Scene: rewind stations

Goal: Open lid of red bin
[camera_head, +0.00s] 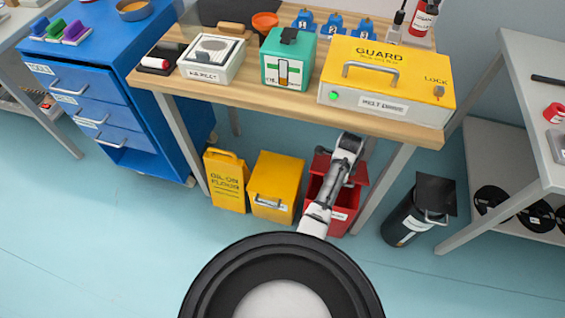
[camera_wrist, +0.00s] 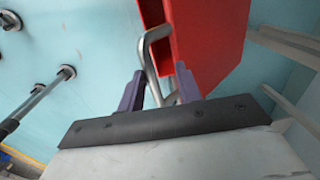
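The red bin (camera_head: 341,224) stands on the floor under the workbench, in the head view. Its red lid (camera_head: 320,164) is raised at the back, and a dark opening shows below it. My arm crosses in front of the bin and hides part of both. In the wrist view, the lid is a red panel (camera_wrist: 212,40) with a bent metal handle (camera_wrist: 151,62). My gripper (camera_wrist: 158,82) has its two purple fingers apart, one on each side of the handle, with a gap visible. Whether a finger touches the handle is unclear. The fingertips are hidden in the head view.
Two yellow bins (camera_head: 277,190) (camera_head: 226,182) stand left of the red bin. A black bin (camera_head: 405,222) stands to the right beyond a table leg. Floor in front is clear.

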